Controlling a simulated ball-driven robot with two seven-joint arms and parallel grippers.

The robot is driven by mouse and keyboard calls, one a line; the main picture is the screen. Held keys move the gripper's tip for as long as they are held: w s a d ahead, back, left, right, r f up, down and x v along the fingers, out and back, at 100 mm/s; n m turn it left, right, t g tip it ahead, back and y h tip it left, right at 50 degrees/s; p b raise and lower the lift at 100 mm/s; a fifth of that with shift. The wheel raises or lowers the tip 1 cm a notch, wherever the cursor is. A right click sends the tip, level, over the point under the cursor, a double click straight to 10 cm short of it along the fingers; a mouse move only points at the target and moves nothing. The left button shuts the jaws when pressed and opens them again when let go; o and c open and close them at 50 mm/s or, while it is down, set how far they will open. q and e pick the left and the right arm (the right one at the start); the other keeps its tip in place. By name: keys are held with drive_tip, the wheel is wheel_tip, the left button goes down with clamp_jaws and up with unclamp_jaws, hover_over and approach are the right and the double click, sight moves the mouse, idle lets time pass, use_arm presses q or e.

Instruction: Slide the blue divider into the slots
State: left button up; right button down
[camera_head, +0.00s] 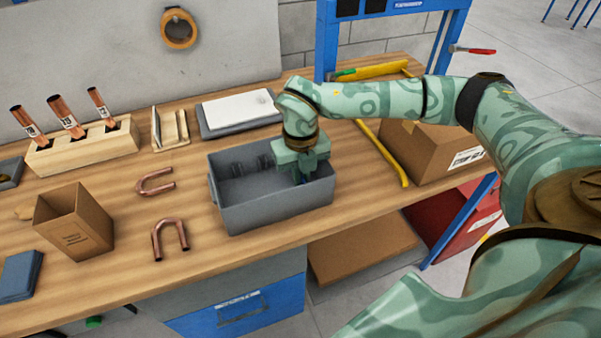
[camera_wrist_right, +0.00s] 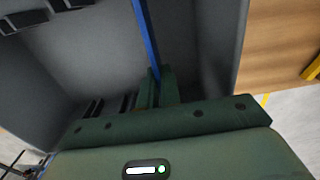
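The grey bin (camera_head: 270,208) stands on the bench, with slot ribs on its inner walls; ribs also show in the right wrist view (camera_wrist_right: 95,108). My right gripper (camera_head: 303,172) reaches down into the bin's right part. In the right wrist view, its green fingers (camera_wrist_right: 157,86) are close together on the blue divider (camera_wrist_right: 148,38), seen edge-on as a thin strip running away inside the bin. Whether the divider's edges sit in slots cannot be told. My left gripper is not in view.
Copper U-bends (camera_head: 170,240) and a small cardboard box (camera_head: 76,225) lie left of the bin. A wooden rack (camera_head: 82,150) with copper tubes and a white-topped grey case (camera_head: 238,112) are behind. A large carton (camera_head: 435,150) and yellow bar (camera_head: 382,150) are at right.

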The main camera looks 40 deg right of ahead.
drive_tip(key=shift+f, duration=0.5)
drive_tip(key=c, duration=1.5)
unclamp_jaws()
drive_tip(key=shift+c, duration=0.2)
drive_tip(key=shift+r, duration=0.15)
wheel_tip(320, 180, up, 16)
drive_tip(key=p, duration=0.3)
